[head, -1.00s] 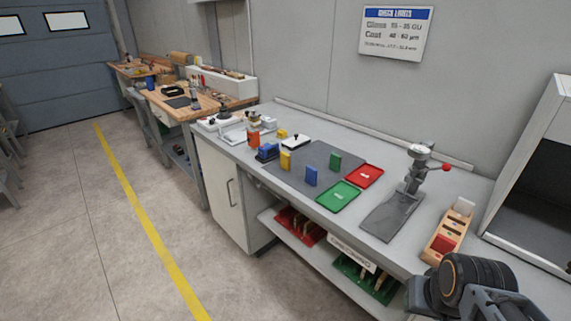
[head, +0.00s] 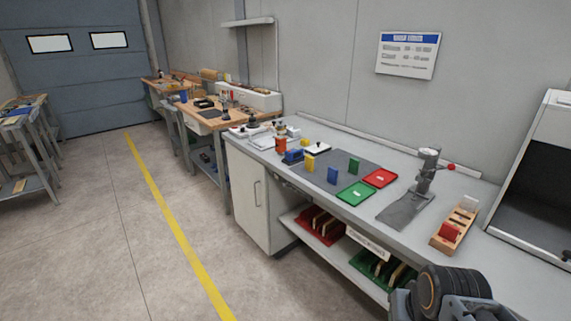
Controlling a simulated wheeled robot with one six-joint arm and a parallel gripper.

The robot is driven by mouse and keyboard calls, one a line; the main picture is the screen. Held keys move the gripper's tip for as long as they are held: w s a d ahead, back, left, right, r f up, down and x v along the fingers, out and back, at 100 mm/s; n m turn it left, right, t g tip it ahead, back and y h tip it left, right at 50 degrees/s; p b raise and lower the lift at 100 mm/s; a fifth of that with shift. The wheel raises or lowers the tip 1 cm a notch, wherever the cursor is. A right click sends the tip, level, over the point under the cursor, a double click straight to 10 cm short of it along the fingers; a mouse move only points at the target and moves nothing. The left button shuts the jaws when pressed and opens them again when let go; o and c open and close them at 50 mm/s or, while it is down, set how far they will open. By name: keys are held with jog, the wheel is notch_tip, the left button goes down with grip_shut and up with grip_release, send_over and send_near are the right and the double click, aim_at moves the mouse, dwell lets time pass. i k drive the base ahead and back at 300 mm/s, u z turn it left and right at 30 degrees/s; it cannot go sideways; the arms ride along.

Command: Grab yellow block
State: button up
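A yellow block (head: 310,163) stands upright on the dark grey mat (head: 343,158) on the workbench, near the mat's left edge. A blue block (head: 332,175) stands to its right and nearer the front, and a green block (head: 354,166) stands farther right. A smaller yellow piece (head: 304,141) lies behind, and an orange block (head: 281,144) stands to the left. Part of my arm shows at the lower right corner, well apart from the yellow block. My gripper's fingers cannot be made out.
A green tray (head: 356,194) and a red tray (head: 380,178) lie right of the blocks. A stand with a red knob (head: 428,170) and a wooden rack (head: 455,229) stand farther right. A blue item (head: 293,156) sits beside the yellow block. The floor in front is clear.

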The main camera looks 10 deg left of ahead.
aim_at(309, 161)
jog(key=u, duration=0.8)
jog(key=i, duration=0.8)
jog(key=u, duration=1)
jog(key=i, duration=1.1)
jog(key=z, duration=0.55)
jog(key=i, duration=1.05)
jog(key=z, duration=0.7)
